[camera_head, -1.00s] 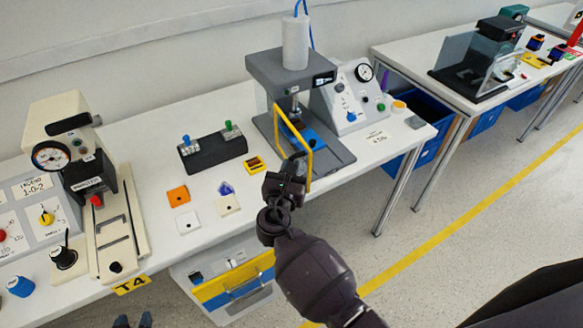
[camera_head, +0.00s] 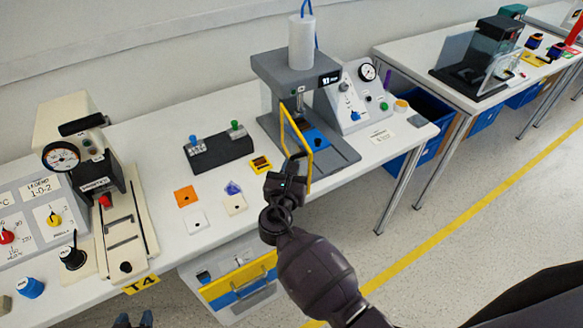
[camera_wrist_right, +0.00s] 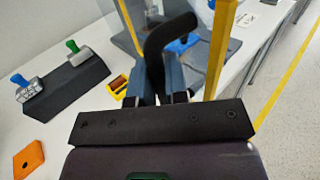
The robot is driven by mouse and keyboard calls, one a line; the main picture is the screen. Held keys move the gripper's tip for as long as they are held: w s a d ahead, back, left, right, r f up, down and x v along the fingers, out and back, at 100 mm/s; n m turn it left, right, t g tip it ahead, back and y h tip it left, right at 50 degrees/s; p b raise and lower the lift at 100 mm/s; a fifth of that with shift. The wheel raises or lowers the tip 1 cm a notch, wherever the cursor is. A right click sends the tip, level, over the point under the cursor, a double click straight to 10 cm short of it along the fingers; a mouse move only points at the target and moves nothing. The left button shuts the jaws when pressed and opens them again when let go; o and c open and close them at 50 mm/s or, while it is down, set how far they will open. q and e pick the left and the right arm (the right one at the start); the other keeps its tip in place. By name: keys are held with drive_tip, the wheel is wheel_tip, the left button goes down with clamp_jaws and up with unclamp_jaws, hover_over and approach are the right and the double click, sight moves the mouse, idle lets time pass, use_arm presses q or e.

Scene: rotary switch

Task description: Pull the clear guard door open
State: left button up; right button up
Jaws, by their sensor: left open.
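The clear guard door with a yellow frame (camera_head: 297,143) is on the front of the grey press (camera_head: 300,72). It stands out at an angle from the press, with its lower corner towards me. In the right wrist view the yellow frame (camera_wrist_right: 220,45) is close, right of the fingers. My right gripper (camera_wrist_right: 157,82) has a finger on each side of the black curved handle (camera_wrist_right: 165,38) and appears shut on it. In the head view its fingers are mostly hidden by its own wrist. My left gripper (camera_head: 134,319) is at the bottom edge, open, empty and away from the door.
A grey-black block with green and blue knobs (camera_head: 218,152), a yellow-black piece (camera_head: 260,165) and small square plates (camera_head: 186,196) lie left of the press. A gauge panel (camera_head: 352,100) stands right of it. A cream machine (camera_head: 85,150) is at the left. Floor is free in front of the table.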

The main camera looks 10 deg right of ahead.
drive_tip(key=o, duration=0.4)
drive_tip(key=shift+o, duration=0.2)
drive_tip(key=p+v, duration=0.2)
drive_tip(key=v, duration=0.8)
drive_tip(key=shift+s+a+p, duration=0.2)
drive_tip(key=shift+s+p, duration=0.15)
